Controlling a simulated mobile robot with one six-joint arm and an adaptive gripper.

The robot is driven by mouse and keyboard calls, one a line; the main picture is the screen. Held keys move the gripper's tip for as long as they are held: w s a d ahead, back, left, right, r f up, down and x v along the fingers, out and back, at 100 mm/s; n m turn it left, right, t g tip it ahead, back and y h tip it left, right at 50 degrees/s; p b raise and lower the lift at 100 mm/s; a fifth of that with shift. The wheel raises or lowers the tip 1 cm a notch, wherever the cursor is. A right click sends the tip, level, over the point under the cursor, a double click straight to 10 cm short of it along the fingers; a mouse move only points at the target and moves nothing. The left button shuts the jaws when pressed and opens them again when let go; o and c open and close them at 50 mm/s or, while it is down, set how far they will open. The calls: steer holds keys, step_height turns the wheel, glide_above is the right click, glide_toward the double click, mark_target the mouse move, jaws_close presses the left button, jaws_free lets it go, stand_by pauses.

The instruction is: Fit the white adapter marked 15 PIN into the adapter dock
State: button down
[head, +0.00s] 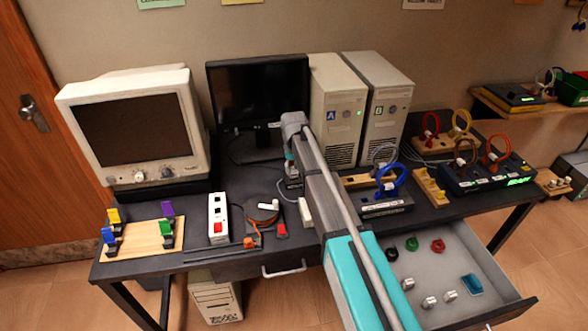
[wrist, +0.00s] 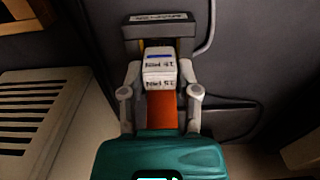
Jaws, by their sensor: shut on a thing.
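My gripper (wrist: 161,92) is shut on the white adapter (wrist: 159,70), with one grey finger on each side of it. The adapter has a blue strip and upside-down printed lettering that looks like 15 PIN. The dark adapter dock (wrist: 130,32), with a pale label along its edge, lies directly beyond the adapter in the wrist view. The adapter's far end overlaps the dock's near side; I cannot tell whether it is seated or just in front. In the head view my arm largely hides this spot, and my gripper (head: 290,165) is low in front of the black monitor.
Computer tower A (head: 338,108) stands close to the right of my gripper, with tower B (head: 386,105) beside it. The black monitor (head: 258,92) is behind. A grey cable (wrist: 209,28) runs beside the dock. The open drawer (head: 460,262) holds several small parts.

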steer(key=shift+f+b, duration=0.7)
steer(key=shift+f, duration=0.05)
stand_by(1.4)
stand_by(0.4)
steer(key=shift+c, duration=1.3)
jaws_free()
steer(key=shift+o, duration=1.3)
steer(key=shift+r, duration=0.15)
steer(key=shift+r+p, duration=3.65)
steer(key=shift+p, duration=0.15)
